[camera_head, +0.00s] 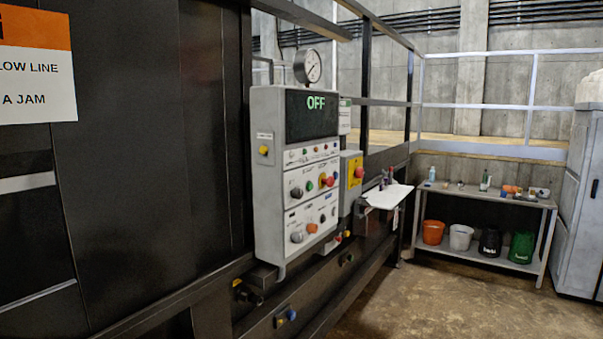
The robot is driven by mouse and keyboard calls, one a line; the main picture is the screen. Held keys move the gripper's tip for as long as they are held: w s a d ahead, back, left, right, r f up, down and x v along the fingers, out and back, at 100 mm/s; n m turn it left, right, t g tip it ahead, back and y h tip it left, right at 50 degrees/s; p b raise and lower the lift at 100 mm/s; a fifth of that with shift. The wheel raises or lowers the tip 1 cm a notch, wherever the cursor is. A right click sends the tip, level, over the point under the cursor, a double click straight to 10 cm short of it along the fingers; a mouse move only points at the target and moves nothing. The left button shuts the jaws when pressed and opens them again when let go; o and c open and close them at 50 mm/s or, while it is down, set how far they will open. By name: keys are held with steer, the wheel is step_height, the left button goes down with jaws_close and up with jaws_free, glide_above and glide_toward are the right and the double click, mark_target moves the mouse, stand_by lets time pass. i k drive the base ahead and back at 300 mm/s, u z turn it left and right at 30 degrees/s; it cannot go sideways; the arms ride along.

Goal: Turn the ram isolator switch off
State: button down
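A grey control panel (268,165) is mounted on the dark compactor body, left of the picture's middle. Its dark display (300,128) reads OFF in green. Below the display, its face carries rows of small controls, with black rotary knobs (297,192), a red button (330,181), and an orange button (312,228). A yellow box with a red knob (359,172) sits just right of the panel. The labels are too small to read, so I cannot tell which control is the ram isolator switch or its position. My gripper is not in view.
A round gauge (308,66) tops the panel. A white shelf (386,196) juts out right of it. Pipe fittings (285,316) protrude below. A metal table (484,195) with several buckets stands at the back, beside a grey cabinet (580,205). The concrete floor (440,305) in front is clear.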

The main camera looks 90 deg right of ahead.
mark_target(359, 172)
steer(key=z, duration=3.15)
steer(key=i, duration=0.5)
steer(key=z, duration=0.45)
steer(key=k, duration=0.6)
steer(key=z, duration=0.9)
steer(key=i, duration=0.9)
steer(key=u, duration=0.8)
steer(key=i, duration=0.8)
steer(key=u, duration=0.9)
